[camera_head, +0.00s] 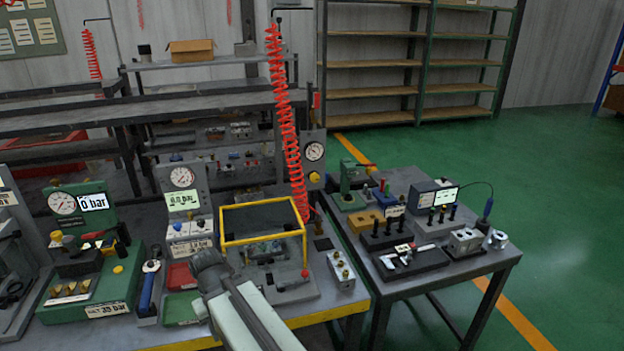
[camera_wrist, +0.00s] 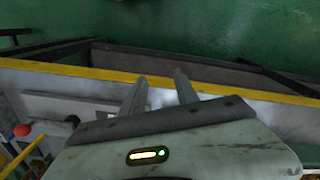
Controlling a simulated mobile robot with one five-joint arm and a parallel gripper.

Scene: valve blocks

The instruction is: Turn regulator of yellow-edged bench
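The yellow-edged bench (camera_head: 340,327) fills the front of the head view; its yellow edge (camera_wrist: 85,75) crosses the wrist view. A gauge panel (camera_head: 313,138) with a yellow knob (camera_head: 314,177) stands at its back right. A green station (camera_head: 98,262) at its left carries a gauge, a "0 bar" display and another yellow knob (camera_head: 56,236). I cannot tell which knob is the regulator. My gripper (camera_wrist: 158,78) has its two fingers apart with nothing between them. In the head view my arm is over the bench's front middle, and its fingertips are not clear.
A yellow-framed fixture (camera_head: 262,240) and a small grey valve block (camera_head: 341,271) stand close to my arm. Red (camera_head: 181,275) and green (camera_head: 181,308) trays lie to its left. A red coiled hose (camera_head: 285,120) hangs behind. A second bench (camera_head: 495,262) stands at right; green floor (camera_head: 560,220) is clear beyond.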

